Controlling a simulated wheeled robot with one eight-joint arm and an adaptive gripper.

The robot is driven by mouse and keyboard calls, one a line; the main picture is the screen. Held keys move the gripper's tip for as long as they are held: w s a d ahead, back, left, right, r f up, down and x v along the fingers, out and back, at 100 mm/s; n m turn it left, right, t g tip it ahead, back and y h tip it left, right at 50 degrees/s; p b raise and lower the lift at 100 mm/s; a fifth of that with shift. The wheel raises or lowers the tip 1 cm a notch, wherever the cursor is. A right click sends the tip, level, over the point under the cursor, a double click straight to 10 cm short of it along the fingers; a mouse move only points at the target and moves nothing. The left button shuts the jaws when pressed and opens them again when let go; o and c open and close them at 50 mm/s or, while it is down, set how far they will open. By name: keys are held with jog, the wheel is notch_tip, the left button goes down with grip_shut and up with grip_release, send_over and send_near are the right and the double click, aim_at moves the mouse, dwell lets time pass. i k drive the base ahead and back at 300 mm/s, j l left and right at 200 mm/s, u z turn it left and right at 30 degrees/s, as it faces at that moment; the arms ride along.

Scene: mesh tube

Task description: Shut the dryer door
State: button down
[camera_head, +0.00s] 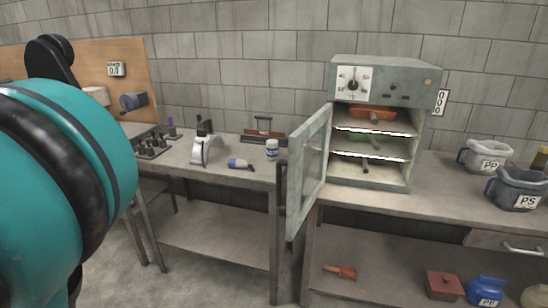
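The dryer (388,79) is a grey-green metal box on the workbench, right of the middle in the head view. It has a white dial on its upper panel. Its door (308,172) has a window and stands wide open, swung out towards me from the dryer's left side. The inside shows, with shelves (370,156) and an orange item (373,114) near the top. My teal and black arm fills the left edge of the view, apart from the door. My gripper is not in the picture.
The workbench (345,200) runs along a block wall, with an open lower shelf (220,225). Grey jugs (516,188) stand at the right. Bare floor (195,285) shows in front.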

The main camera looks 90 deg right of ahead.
aim_at(296, 213)
jog(key=i+z, duration=0.2)
jog(key=z, duration=0.25)
jog(key=i+j+z, duration=0.1)
jog(key=z, duration=0.35)
jog(key=i+j+z, duration=0.2)
jog(key=z, duration=0.25)
jog(key=i+z, duration=0.1)
jog(key=z, duration=2.55)
jog(key=k+j, duration=0.3)
jog(key=j+z, duration=0.05)
